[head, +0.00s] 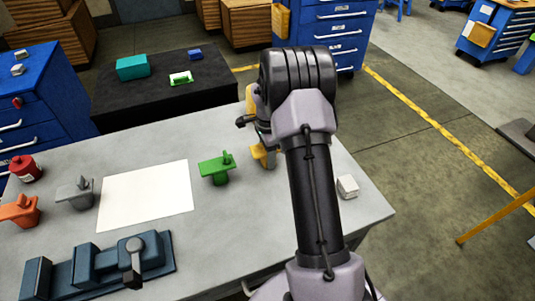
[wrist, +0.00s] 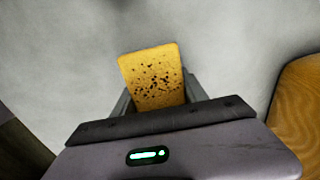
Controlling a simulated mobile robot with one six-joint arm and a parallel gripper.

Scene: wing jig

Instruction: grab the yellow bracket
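The yellow bracket (head: 259,154) is at the back part of the grey table, partly hidden behind my arm in the head view. In the wrist view its speckled yellow plate (wrist: 153,75) lies between the two grey fingers of my gripper (wrist: 158,98). A finger shows close along each side of the plate. Whether they touch it cannot be told. In the head view my gripper is mostly hidden behind my wrist, right at the bracket.
A green bracket (head: 216,168) stands just left of the yellow one. A small pale block (head: 347,187) lies right of my arm.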

